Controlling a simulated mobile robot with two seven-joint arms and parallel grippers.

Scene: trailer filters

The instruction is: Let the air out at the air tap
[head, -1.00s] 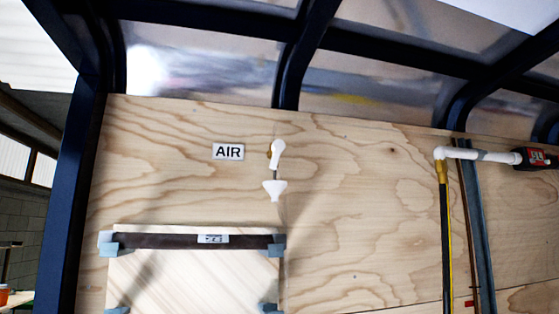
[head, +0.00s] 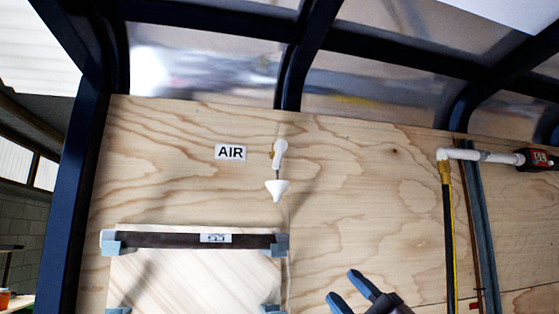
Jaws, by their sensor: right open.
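A white cone-shaped piece (head: 277,189) hangs just below the tap on a thin stem. My right gripper (head: 347,288) comes in at the bottom edge with blue fingertips apart. It is open and empty, below and to the right of the tap and clear of it. My left gripper is not in view.
A pale wooden panel (head: 190,280) with a dark top strip sits in grey-blue clips below the tap. A white pipe (head: 485,156) with a red and black end runs at the right, above vertical tubes. Dark blue frame beams (head: 88,170) border the wall.

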